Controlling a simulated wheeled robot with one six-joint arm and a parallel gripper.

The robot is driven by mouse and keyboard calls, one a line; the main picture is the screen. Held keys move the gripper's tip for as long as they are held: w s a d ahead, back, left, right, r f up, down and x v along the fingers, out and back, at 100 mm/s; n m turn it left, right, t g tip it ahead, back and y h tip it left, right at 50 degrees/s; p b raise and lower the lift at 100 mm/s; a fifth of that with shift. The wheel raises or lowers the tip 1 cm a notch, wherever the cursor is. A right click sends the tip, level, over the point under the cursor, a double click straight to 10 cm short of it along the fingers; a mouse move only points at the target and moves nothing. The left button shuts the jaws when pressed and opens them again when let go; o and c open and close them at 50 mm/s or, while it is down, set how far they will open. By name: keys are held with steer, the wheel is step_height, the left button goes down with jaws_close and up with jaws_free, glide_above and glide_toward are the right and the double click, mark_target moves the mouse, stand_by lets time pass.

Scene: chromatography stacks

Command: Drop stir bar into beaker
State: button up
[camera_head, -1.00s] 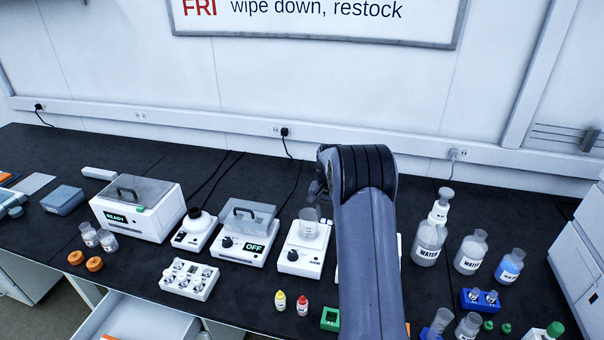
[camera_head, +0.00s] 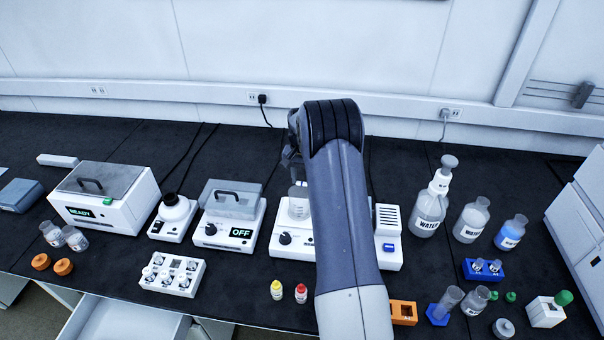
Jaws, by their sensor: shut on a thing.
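A small clear glass beaker (camera_head: 298,206) stands on the white stirrer plate (camera_head: 288,240) in the middle of the bench; my arm covers its right side. My gripper (camera_head: 291,164) is just above the beaker, partly hidden behind my own arm. The fingers point down and look small and dark. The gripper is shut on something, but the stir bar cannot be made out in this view. Whether anything lies inside the beaker is not clear.
A white unit reading OFF (camera_head: 228,222) stands left of the stirrer plate. A white vial rack (camera_head: 172,274) and two dropper bottles (camera_head: 289,291) are in front. Water bottles (camera_head: 430,212) stand at right. The bench behind the plate is mostly clear, with cables.

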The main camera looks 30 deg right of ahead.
steer(key=shift+f, duration=0.65)
steer(key=o, duration=1)
step_height(320, 180, up, 11)
steer(key=shift+f+b, duration=0.1)
steer(key=shift+b, duration=1.1)
